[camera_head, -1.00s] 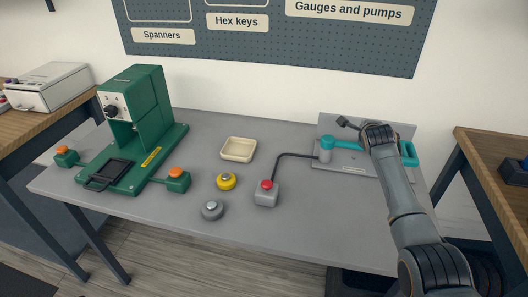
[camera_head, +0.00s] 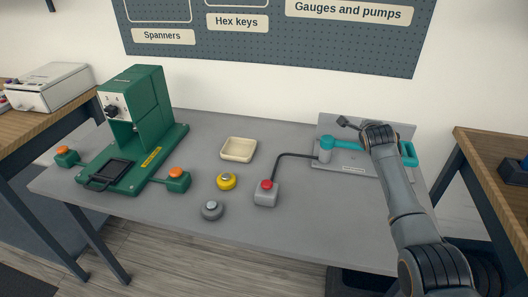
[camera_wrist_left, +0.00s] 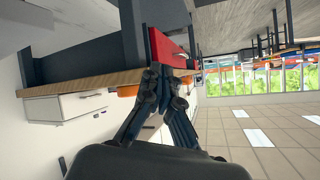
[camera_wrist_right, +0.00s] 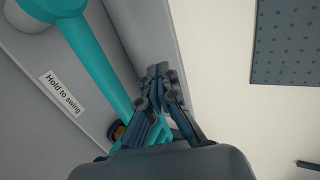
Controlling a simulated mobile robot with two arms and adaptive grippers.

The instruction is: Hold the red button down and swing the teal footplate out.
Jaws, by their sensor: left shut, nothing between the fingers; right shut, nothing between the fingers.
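The red button (camera_head: 267,184) sits on a grey box (camera_head: 266,197) at the middle front of the table, joined by a dark cable to the swing fixture. Nothing touches it. The teal footplate (camera_head: 409,153) and its teal bar (camera_head: 344,145) run from a grey post on the fixture at the right; my right arm hides part. My right gripper (camera_head: 343,121) is shut and empty, above and behind the bar. In the right wrist view its fingers (camera_wrist_right: 159,72) are beside the teal bar (camera_wrist_right: 98,62). My left gripper (camera_wrist_left: 161,72) is shut and empty, away from the table.
A yellow button (camera_head: 227,181), a grey button (camera_head: 212,210) and a cream tray (camera_head: 238,149) stand left of the red button. A green press (camera_head: 143,125) with orange-topped boxes (camera_head: 177,179) fills the table's left. The front right tabletop is clear.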

